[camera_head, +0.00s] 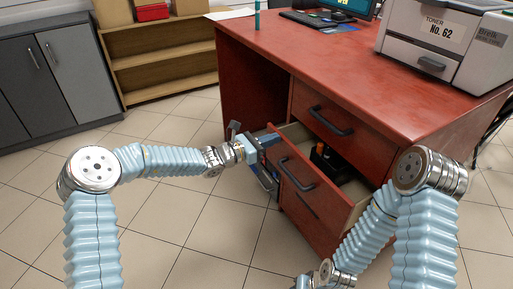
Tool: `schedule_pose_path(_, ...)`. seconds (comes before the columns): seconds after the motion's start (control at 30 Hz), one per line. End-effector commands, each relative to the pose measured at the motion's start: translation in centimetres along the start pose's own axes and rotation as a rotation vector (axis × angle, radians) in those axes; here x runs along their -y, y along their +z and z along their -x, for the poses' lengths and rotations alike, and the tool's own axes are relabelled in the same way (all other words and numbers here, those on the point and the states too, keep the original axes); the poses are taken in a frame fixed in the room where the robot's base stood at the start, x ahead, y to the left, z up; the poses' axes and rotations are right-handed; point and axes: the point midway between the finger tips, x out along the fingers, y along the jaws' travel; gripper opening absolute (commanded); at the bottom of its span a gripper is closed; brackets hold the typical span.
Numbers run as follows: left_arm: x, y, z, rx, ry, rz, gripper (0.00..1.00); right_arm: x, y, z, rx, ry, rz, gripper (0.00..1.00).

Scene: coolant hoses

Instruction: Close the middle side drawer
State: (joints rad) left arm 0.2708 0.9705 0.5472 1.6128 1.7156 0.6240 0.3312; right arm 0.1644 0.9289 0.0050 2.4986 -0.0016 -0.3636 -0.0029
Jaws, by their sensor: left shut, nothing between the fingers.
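The red wooden desk (290,62) has a side drawer (315,200) pulled out, below a shut top drawer (335,115). The open drawer's front has a dark bar handle (293,172), and dark items with an orange part (325,152) lie inside. My left gripper (268,145) is shut and empty at the far left end of the open drawer's front. Whether it touches the front is unclear. My right arm hangs in front of the drawer's right side. Its gripper is at the bottom edge, mostly cut off.
A printer (445,45) stands on the desk at the right, with a keyboard (309,19) and monitor (347,8) at the back. A wooden shelf (165,58) and grey cabinets (70,65) stand at the left. The tiled floor between is clear.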

Motion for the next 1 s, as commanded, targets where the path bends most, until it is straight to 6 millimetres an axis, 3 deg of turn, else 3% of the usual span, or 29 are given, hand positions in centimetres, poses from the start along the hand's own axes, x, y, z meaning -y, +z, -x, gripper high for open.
schedule_pose_path(0.2, 0.1, -0.1, -3.1, 0.001, -0.002, 0.000, 0.00, -0.4, -0.1, -0.5, -0.003, 0.002, -0.002, 0.42)
schedule_pose_path(0.4, 0.1, -0.1, -4.7, 0.000, -0.001, 0.000, 0.00, -0.5, -0.1, -0.7, -0.004, 0.004, -0.003, 0.42)
schedule_pose_path(1.0, 0.0, 0.0, -5.3, 0.001, 0.000, -0.001, 0.00, -0.6, -0.1, -0.8, -0.005, 0.004, -0.004, 0.42)
